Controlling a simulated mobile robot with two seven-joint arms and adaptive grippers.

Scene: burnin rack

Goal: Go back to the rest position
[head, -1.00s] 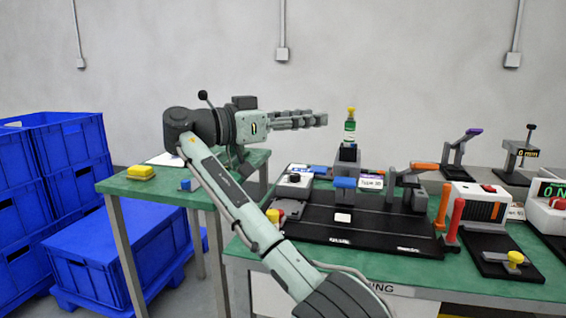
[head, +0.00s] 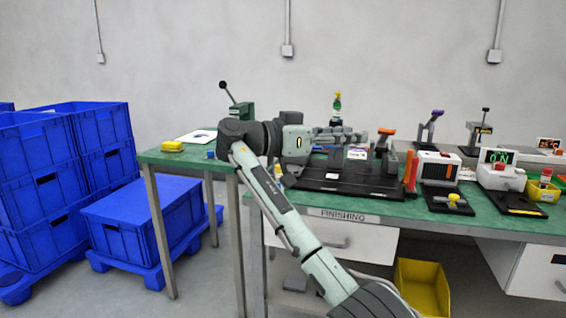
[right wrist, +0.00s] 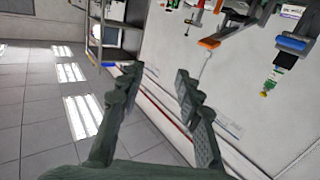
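My right arm reaches up from the lower edge of the head view. Its gripper (head: 358,138) points right, in front of the back of the finishing bench (head: 395,206). In the right wrist view the two fingers (right wrist: 156,72) stand apart with nothing between them. A green bottle-like piece with a yellow top (head: 337,101) shows behind the gripper; it also shows in the right wrist view (right wrist: 272,80), apart from the fingers. My left gripper is not in view.
The bench carries a black fixture board (head: 345,187), an orange handle (head: 411,172) and boxes with displays (head: 497,170). Blue crates (head: 95,150) stand at left. A yellow bin (head: 423,288) is below the bench. Grey floor is open in front.

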